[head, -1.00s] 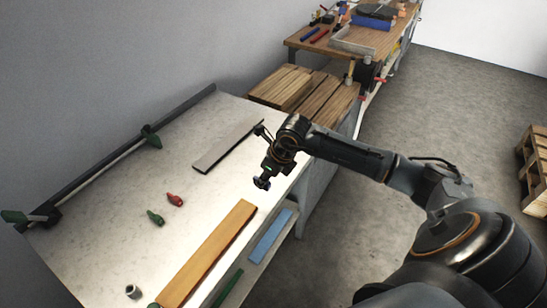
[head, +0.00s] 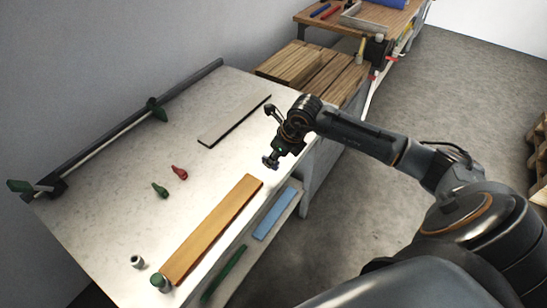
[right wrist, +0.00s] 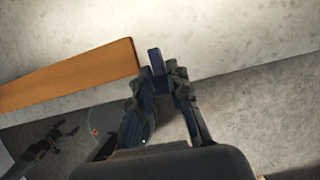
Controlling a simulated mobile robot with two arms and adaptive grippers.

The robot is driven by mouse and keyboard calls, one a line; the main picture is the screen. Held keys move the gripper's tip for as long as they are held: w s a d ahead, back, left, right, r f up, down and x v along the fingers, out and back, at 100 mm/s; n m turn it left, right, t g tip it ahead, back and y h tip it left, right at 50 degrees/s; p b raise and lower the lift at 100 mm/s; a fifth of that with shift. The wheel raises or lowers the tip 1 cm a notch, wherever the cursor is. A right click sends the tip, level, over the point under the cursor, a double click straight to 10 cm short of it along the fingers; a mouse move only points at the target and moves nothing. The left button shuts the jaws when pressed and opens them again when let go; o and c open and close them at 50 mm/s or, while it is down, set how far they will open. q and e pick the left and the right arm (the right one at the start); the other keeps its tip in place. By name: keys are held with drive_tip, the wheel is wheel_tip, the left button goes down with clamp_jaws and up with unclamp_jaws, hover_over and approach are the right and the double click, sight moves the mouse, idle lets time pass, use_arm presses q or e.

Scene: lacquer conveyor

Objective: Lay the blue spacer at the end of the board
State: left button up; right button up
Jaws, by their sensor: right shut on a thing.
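An orange wooden board (head: 212,231) lies lengthwise along the front edge of the light worktable (head: 110,205). My right gripper (head: 271,160) is just beyond the board's far end in the head view. It is shut on the blue spacer (right wrist: 156,62), a small dark blue block standing up between the fingertips in the right wrist view. There the board's end (right wrist: 120,62) is just left of the spacer, with a small gap. I cannot tell whether the spacer touches the tabletop.
A grey board (head: 235,121) lies farther back. Red (head: 179,172) and green (head: 160,190) small pieces lie mid-table. Two small cylinders (head: 137,261) stand near the board's near end. A rail with clamps (head: 130,125) runs along the wall. Blue (head: 273,214) and green strips lie below the front edge.

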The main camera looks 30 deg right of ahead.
sight(274, 168)
wheel_tip(274, 168, down, 3)
drive_tip(key=shift+f+b, duration=0.15)
drive_tip(key=shift+b, duration=1.1)
drive_tip(key=shift+f+b, duration=0.6)
drive_tip(key=shift+f, duration=0.05)
drive_tip(key=o, duration=0.8)
drive_tip(key=shift+o, duration=0.2)
drive_tip(key=v, duration=1.2)
drive_tip(key=shift+d, duration=0.1)
